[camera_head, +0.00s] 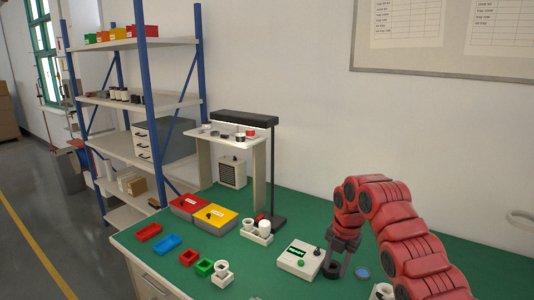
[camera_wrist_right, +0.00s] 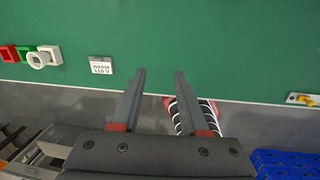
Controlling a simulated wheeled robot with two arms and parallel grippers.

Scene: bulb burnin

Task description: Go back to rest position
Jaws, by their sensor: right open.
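My right gripper (camera_head: 340,268) is at the end of the red arm, over the right part of the green bench (camera_head: 320,215) in the head view. In the right wrist view, its two grey fingers (camera_wrist_right: 160,72) are apart with nothing between them. Below them lie the green bench top (camera_wrist_right: 200,40) and its edge. My left gripper is in neither view.
A white control box (camera_head: 298,261) with a lit display stands left of my right gripper. A dark round piece (camera_head: 332,270) and a blue disc (camera_head: 362,272) are close by. Red (camera_head: 188,205) and yellow (camera_head: 210,217) boxes stand farther left.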

